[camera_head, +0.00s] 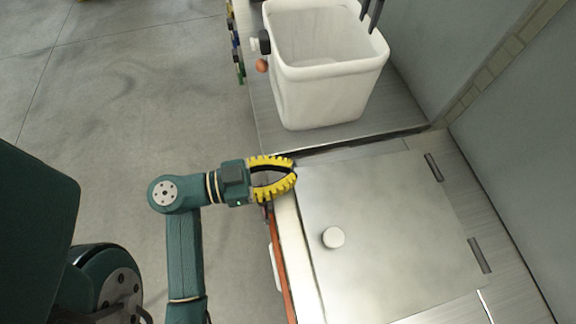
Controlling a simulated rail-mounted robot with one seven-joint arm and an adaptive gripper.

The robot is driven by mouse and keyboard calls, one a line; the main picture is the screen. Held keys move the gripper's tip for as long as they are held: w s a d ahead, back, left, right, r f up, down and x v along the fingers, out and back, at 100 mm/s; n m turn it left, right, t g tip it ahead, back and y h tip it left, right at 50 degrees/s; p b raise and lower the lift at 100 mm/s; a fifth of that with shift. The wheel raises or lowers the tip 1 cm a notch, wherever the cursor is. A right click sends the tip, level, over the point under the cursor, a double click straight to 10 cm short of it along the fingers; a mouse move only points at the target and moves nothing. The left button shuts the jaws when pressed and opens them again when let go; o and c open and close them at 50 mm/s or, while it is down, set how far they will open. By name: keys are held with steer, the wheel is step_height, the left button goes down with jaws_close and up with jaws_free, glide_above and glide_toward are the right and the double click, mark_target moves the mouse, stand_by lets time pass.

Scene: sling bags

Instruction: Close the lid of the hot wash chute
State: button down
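A flat pale metal lid (390,225) with a round white knob (333,237) is at the lower right in the head view. It appears to lie flat on the counter, with two dark hinges (479,255) along its right side. No label shows whether it belongs to the hot wash chute, and no opening is visible under it. My gripper (294,174) has yellow ribbed fingers that curve together and appear to meet at the tips, with nothing seen between them. It is at the lid's upper left corner, away from the knob; whether it touches the lid is unclear.
A white open bin (325,95) stands on the metal counter behind the lid, with dark handles at its right. Small coloured items (236,50) hang at the counter's left edge. A grey wall (455,50) borders the right. The floor (120,110) at left is clear.

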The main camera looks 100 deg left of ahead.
steer(key=r+p, duration=0.2)
steer(key=r, duration=0.1)
steer(key=r+p, duration=0.1)
steer(key=r, duration=0.1)
steer(key=shift+w, duration=0.25)
steer(key=s+d+f, duration=0.3)
steer(key=s, duration=0.6)
steer(key=shift+d, duration=0.25)
steer(key=shift+f, duration=0.1)
